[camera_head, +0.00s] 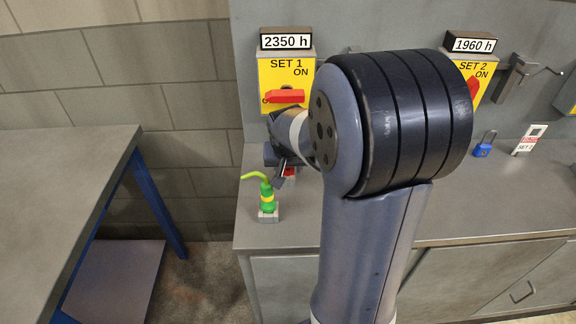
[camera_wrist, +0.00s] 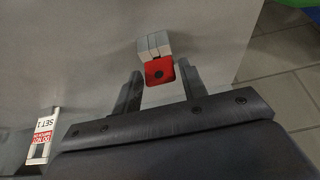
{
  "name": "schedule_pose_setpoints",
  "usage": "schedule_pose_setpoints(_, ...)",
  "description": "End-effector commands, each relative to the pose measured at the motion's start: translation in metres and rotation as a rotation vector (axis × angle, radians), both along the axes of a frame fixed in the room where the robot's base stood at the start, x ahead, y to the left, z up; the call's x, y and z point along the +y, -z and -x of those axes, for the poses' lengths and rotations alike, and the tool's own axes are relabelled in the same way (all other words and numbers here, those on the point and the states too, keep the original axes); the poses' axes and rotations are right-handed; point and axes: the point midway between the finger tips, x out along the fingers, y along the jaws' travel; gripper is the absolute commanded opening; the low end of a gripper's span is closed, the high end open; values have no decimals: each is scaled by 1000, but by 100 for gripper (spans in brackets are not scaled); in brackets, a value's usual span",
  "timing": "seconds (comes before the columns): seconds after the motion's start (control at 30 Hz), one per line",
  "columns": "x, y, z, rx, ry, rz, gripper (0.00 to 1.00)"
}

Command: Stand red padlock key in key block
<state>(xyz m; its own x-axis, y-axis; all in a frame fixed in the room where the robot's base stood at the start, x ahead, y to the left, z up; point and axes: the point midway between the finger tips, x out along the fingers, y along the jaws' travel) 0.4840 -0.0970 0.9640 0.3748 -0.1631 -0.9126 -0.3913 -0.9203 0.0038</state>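The red padlock key (camera_wrist: 159,71) shows in the wrist view as a red square head with a dark round spot. It is at the near end of the grey key block (camera_wrist: 153,44) and overlaps its edge. I cannot tell how far its shaft sits in the block. My gripper (camera_wrist: 160,72) is open, with one finger on each side of the red head and narrow gaps between. In the head view, a bit of red (camera_head: 289,171) shows beside my gripper (camera_head: 281,172); my arm hides most of that spot.
A green oil can (camera_head: 267,196) with a bent spout stands near the bench's left end. Switch panels SET 1 (camera_head: 288,72) and SET 2 (camera_head: 480,72) are on the wall. A blue padlock (camera_head: 483,148) and SET 2 tag (camera_head: 530,139) are right. A SET 1 tag (camera_wrist: 42,138) lies left.

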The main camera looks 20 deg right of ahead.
Motion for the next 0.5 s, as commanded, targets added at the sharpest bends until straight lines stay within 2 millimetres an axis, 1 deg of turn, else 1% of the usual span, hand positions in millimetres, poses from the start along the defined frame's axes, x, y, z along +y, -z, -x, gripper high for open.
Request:
schedule_pose_setpoints(0.03, 0, 0, 0, 0, 0, 0, 45)
schedule_pose_setpoints(0.17, 0, 0, 0, 0, 0, 0, 55)
schedule_pose_setpoints(0.4, 0, -1, 0, -1, 0, 0, 55)
schedule_pose_setpoints(0.5, 1, -6, 2, -2, 0, 1, 55)
